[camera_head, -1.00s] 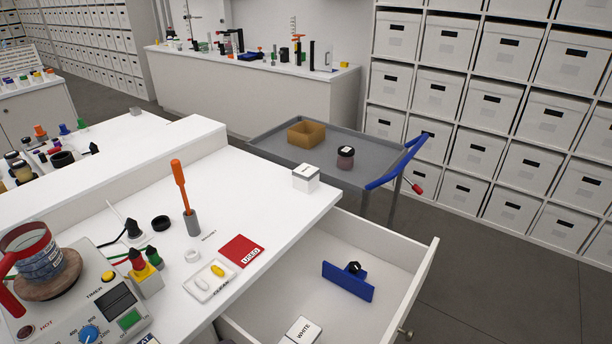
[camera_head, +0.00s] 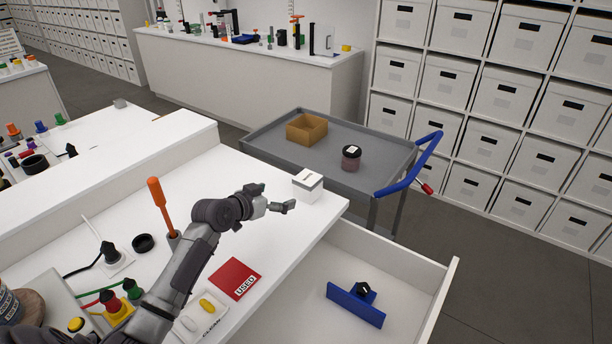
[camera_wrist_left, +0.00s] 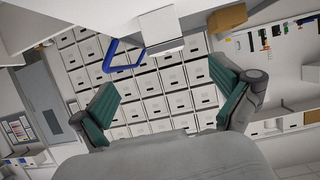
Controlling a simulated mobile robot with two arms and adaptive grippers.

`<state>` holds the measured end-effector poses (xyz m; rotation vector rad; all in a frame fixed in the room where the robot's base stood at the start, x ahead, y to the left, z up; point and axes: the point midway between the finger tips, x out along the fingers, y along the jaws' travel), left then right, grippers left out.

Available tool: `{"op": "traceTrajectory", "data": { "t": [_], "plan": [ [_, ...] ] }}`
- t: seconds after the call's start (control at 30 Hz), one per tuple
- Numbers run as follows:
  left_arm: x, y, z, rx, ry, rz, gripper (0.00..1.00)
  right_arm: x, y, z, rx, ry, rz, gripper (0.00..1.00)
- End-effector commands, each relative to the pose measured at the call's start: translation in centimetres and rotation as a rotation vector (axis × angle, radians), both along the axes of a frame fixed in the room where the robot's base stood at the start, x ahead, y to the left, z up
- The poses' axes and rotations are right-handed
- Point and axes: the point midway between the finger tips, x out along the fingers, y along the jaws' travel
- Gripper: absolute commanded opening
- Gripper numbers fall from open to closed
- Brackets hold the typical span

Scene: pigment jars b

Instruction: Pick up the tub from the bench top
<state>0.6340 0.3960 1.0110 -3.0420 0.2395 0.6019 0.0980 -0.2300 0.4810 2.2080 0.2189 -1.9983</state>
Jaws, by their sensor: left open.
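The tub (camera_head: 308,186) is a small white squarish container with a pale top and a dark mark, upright near the bench's far right corner. The bench top (camera_head: 215,205) is white. My left gripper (camera_head: 275,199) is open and empty over the bench, just left of the tub and apart from it. In the left wrist view, its two green-padded fingers (camera_wrist_left: 165,88) are spread wide, and what appears to be the tub (camera_wrist_left: 160,28) shows beyond them at the top. My right gripper is not in view.
An open drawer (camera_head: 400,262) holding a blue item (camera_head: 355,305) juts out below the bench edge. A grey cart (camera_head: 265,145) behind carries a brown box (camera_head: 306,129) and a dark-lidded jar (camera_head: 351,160). An orange-handled tool (camera_head: 160,205) stands left of my arm.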

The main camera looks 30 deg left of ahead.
Motion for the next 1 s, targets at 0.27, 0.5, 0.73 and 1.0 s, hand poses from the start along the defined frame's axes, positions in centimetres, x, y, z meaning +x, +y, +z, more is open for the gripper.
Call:
{"op": "traceTrajectory", "data": {
  "t": [0.27,0.5,0.73,1.0],
  "plan": [
    [3.7,0.7,-0.4,-0.016,-0.039,0.019,1.00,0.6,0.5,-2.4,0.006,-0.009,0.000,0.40],
    [7.7,0.2,-2.0,-0.014,-0.036,0.020,1.00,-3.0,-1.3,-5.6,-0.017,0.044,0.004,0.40],
    [9.2,-0.2,-2.3,-0.012,-0.035,0.018,1.00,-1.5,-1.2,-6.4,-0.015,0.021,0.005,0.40],
    [12.6,-1.3,-4.0,-0.012,-0.036,0.019,1.00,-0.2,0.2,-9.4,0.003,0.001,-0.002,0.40]
  ]
}}
